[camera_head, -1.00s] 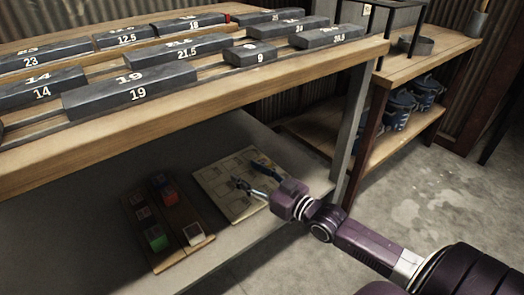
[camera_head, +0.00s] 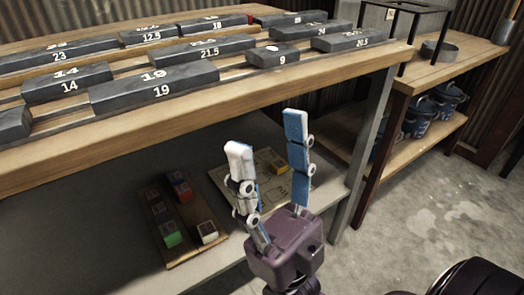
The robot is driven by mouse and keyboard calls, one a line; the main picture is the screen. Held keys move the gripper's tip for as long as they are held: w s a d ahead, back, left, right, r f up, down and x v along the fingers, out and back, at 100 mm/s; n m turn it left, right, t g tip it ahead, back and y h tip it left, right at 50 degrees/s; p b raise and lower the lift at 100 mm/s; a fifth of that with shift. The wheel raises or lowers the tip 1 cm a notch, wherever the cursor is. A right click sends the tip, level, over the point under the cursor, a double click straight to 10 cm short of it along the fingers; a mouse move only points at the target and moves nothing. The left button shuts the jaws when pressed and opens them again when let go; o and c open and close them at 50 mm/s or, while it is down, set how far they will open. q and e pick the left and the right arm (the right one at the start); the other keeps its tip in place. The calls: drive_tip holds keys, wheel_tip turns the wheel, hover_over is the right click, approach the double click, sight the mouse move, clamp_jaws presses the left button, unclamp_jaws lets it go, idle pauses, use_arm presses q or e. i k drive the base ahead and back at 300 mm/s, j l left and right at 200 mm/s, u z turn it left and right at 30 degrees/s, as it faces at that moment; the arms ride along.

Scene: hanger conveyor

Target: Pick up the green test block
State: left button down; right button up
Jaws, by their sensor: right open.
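The green test block (camera_head: 172,236) sits on a dark wooden board (camera_head: 188,247) on the lower shelf, at the lower left of the head view. A white block (camera_head: 207,231) sits to its right on the same board. My right gripper (camera_head: 268,130) is open and empty, its two blue and pale fingers pointing up and spread apart. It is to the right of the green block and apart from it. My left gripper is not in view.
A pale board (camera_head: 220,178) with a yellow block (camera_head: 277,161) lies behind my right gripper. The workbench top edge (camera_head: 200,135) overhangs the shelf and bears several numbered dark bars. Concrete floor (camera_head: 440,200) lies open at the right.

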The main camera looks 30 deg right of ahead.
sight(171, 234)
drive_tip(key=k+l+z, duration=0.15)
drive_tip(key=l, duration=0.6)
drive_tip(key=l+z, duration=0.15)
drive_tip(key=l, duration=0.6)
